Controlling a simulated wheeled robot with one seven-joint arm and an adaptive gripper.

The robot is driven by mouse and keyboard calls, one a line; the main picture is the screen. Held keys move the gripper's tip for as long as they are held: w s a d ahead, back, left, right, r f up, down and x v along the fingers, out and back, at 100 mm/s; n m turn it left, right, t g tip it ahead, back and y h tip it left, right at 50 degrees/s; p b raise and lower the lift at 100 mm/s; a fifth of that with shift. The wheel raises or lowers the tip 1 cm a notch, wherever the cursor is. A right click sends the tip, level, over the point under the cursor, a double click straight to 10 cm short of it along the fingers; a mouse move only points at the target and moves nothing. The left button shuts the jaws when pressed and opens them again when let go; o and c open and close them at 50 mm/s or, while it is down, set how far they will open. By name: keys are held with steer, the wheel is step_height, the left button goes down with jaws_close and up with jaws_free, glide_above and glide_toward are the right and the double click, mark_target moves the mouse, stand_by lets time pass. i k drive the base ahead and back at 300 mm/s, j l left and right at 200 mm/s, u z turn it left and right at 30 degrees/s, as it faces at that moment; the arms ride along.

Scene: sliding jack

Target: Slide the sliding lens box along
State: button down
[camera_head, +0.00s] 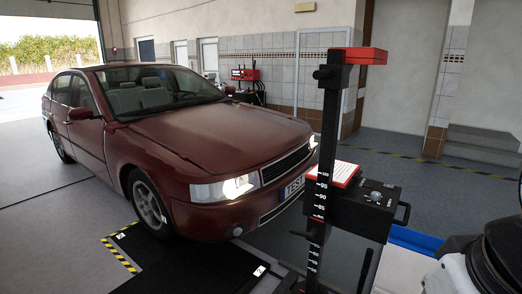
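The lens box (366,209) is a black box on a black upright column (329,130) marked with white height numbers. It stands right of the middle in the head view. A small knob shows on its top, a handle on its right side, and a red-and-white part sits where it meets the column. A red piece (364,56) tops the column. The box is in front of and to the right of the car's front end. My gripper is not seen. A white and black part, probably of my arm, fills the lower right corner, apart from the box.
A dark red car (190,140) with lit headlights fills the left. A black plate with yellow-black edging (122,254) lies by its front wheel. A blue-edged surface (415,240) is right of the column. Open grey floor (400,170) stretches behind the box.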

mark_target(351, 209)
steer(key=i+l, duration=0.1)
steer(key=l, duration=0.25)
steer(key=i+l+z, duration=0.1)
steer(key=l, duration=0.2)
steer(key=i+l, duration=0.15)
steer(key=l, duration=0.2)
steer(key=i+l+z, duration=0.1)
steer(key=l, duration=0.25)
